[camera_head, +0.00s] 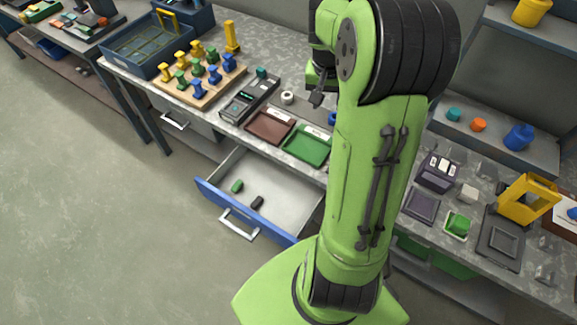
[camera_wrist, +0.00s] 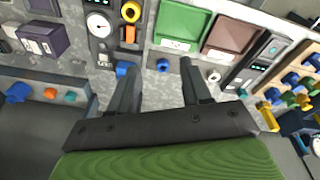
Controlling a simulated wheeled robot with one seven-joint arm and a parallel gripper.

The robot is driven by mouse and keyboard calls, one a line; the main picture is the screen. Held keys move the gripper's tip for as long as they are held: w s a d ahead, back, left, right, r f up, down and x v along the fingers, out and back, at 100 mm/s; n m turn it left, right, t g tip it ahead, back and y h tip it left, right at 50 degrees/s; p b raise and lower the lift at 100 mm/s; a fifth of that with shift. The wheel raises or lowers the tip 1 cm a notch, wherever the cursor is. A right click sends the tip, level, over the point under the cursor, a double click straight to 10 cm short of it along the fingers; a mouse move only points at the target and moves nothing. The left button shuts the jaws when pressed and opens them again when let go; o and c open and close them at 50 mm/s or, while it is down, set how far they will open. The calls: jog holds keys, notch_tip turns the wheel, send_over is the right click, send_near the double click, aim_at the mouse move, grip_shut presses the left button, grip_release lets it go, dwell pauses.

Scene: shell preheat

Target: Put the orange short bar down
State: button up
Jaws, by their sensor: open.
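My gripper (camera_wrist: 158,67) is open, with its two dark fingers spread and nothing held between them. In the head view only part of my gripper (camera_head: 317,97) shows beside my arm, above the bench. A small orange piece (camera_wrist: 130,34) sits at the gauge fixture (camera_wrist: 99,24) beyond the fingers in the wrist view; it may be the orange short bar, but its shape is too small to be sure. My arm hides that spot in the head view. A blue piece (camera_wrist: 163,64) shows between the fingers, lower on the bench.
A brown tray (camera_head: 270,127) and green tray (camera_head: 308,147) lie on the bench. A peg board (camera_head: 204,95) stands left. A shelf behind holds an orange piece (camera_head: 478,125).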

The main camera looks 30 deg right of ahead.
jog(key=s+a+r+n+t, duration=0.1)
jog(key=s+a+r+n, duration=0.1)
jog(key=a+r, duration=0.3)
jog(key=s+a+r+n+t, duration=0.1)
jog(key=s+a+r+n, duration=0.1)
jog(key=a, duration=0.5)
jog(key=s+a+r+n+t+y, duration=0.1)
jog(key=s+a+n, duration=0.3)
jog(key=s+a, duration=0.6)
jog(key=shift+s+a+n+t+y, duration=0.4)
jog(key=shift+s+t, duration=0.4)
jog(key=shift+t, duration=0.1)
